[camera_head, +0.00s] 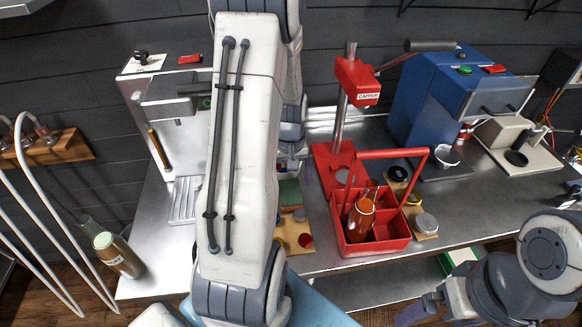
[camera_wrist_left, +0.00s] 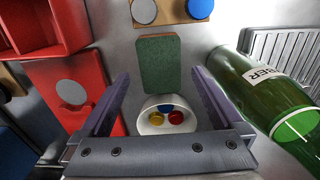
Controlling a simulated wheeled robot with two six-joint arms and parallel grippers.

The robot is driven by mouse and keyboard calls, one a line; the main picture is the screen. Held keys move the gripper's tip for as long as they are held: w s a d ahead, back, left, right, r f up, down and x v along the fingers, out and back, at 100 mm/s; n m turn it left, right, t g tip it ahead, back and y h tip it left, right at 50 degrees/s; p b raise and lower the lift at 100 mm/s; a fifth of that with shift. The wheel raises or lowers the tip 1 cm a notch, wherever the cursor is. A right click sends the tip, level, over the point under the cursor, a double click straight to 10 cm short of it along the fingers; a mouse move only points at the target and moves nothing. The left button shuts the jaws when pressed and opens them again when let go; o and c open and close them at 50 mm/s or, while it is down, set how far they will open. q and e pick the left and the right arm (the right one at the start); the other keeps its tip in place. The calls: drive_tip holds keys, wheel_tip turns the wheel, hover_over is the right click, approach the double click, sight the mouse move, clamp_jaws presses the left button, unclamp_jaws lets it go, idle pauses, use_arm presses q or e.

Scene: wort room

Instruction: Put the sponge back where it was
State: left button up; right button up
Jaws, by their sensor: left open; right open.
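The green sponge (camera_wrist_left: 158,64) lies flat on the metal counter in the left wrist view, with a brownish edge on its far side. It also shows in the head view (camera_head: 290,193), partly hidden by my left arm. My left gripper (camera_wrist_left: 160,76) is open above the counter. Its fingers are on either side of the sponge's near end in the picture, with nothing held. A white bowl (camera_wrist_left: 144,126) with coloured caps sits just nearer than the sponge. My right gripper (camera_head: 420,309) is open at the lower right of the head view, in front of the counter, with nothing visible in it.
A red caddy (camera_head: 348,238) with bottles and a red capper (camera_head: 357,83) stand right of the sponge in the head view. A wooden board (camera_wrist_left: 177,14) with discs lies beyond the sponge.

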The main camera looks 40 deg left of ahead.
sight(291, 193)
use_arm(q)
wheel_tip(291, 193, up, 6)
drive_tip(key=shift+r, duration=0.1)
idle(0.7)
